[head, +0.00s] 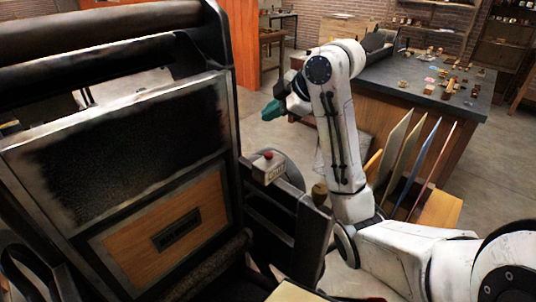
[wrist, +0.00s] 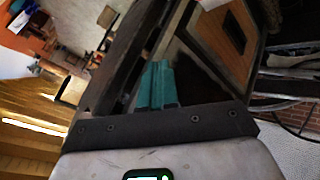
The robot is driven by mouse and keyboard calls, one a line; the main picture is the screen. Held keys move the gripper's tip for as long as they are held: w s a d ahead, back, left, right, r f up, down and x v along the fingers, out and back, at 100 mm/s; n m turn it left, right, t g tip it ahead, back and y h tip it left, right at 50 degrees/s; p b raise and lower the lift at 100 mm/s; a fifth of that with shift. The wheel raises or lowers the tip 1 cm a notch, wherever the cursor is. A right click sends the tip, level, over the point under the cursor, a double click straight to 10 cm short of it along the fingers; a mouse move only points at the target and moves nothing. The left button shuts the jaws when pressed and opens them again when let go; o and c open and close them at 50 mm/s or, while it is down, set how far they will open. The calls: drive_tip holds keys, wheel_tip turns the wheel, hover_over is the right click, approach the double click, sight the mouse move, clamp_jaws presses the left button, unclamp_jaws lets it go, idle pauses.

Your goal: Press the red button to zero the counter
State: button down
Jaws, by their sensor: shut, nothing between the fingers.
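The red button (head: 268,155) sits on top of a small pale box (head: 269,169) fixed to the right side of the press. No counter digits can be read on the box. My gripper (head: 269,112) has teal fingers and is above the button in the head view, apart from it, its tips pointing to the left. In the wrist view my gripper (wrist: 157,72) shows its two teal fingers side by side, shut and empty. The button cannot be made out in the wrist view.
The large dark hand press (head: 228,100) fills the left, with a wooden panel (head: 165,230). Behind my arm a dark-topped table (head: 410,80) carries several small blocks. Several upright boards (head: 420,160) stand in a rack beside my arm. Open floor lies behind the press.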

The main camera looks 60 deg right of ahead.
drive_tip(key=b, duration=0.6)
hover_over(271, 155)
wheel_tip(271, 155, down, 7)
drive_tip(key=shift+f, duration=0.1)
drive_tip(key=shift+f+b, duration=0.45)
drive_tip(key=shift+f, duration=0.25)
drive_tip(key=shift+f, duration=0.15)
idle(1.0)
drive_tip(key=shift+f, duration=0.25)
drive_tip(key=shift+f+b, duration=0.45)
drive_tip(key=shift+f, duration=0.15)
idle(0.7)
drive_tip(key=shift+r, duration=0.2)
drive_tip(key=shift+r+p, duration=0.8)
drive_tip(key=shift+p, duration=0.15)
drive_tip(key=shift+r, duration=0.15)
drive_tip(key=shift+r+p, duration=2.25)
drive_tip(key=shift+r, duration=0.15)
